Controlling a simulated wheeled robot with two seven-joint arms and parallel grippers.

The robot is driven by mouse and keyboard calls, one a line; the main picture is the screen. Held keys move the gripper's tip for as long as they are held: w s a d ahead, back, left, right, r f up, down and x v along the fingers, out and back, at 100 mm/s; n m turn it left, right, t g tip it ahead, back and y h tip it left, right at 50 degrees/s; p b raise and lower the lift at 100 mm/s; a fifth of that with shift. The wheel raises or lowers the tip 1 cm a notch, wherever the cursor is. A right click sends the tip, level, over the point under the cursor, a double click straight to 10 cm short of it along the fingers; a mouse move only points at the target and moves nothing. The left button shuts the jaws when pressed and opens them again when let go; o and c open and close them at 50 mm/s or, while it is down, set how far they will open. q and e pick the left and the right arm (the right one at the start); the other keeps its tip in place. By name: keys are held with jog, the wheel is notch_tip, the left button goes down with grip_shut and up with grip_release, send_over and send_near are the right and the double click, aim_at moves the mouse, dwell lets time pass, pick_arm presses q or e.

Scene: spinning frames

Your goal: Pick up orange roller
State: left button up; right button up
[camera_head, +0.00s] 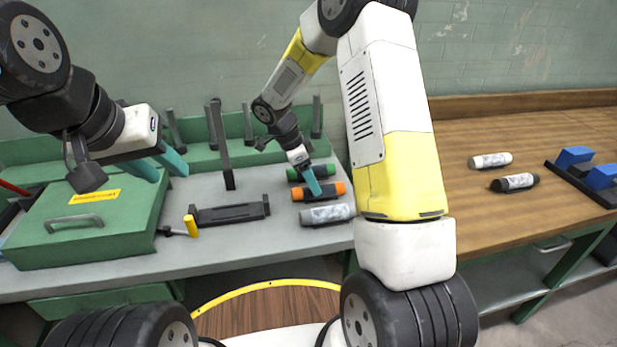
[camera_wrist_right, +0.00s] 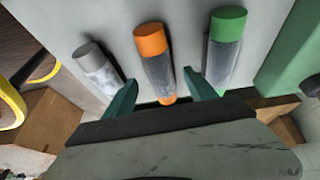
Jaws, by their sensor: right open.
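The orange roller (camera_head: 328,190), with orange ends and a grey patterned middle, lies on the grey workbench between a green roller (camera_head: 299,174) and a grey roller (camera_head: 328,214). My right gripper (camera_head: 313,185) is open over the orange roller and partly covers it in the head view. In the right wrist view, the orange roller (camera_wrist_right: 157,72) runs between the two teal fingers of my right gripper (camera_wrist_right: 160,80), with visible gaps to both; contact cannot be told. My left gripper (camera_head: 160,164) is open and empty above the green toolbox.
The green toolbox (camera_head: 75,220) stands at the left. A black bracket (camera_head: 230,212) and a yellow-handled tool (camera_head: 190,226) lie on the bench, with upright grey posts behind. A white roller (camera_head: 490,160) and a black-ended roller (camera_head: 515,182) lie on the wooden table at right.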

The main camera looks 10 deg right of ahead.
aim_at(331, 189)
jog(key=x, duration=0.3)
jog(key=shift+d+f, duration=0.2)
grip_shut()
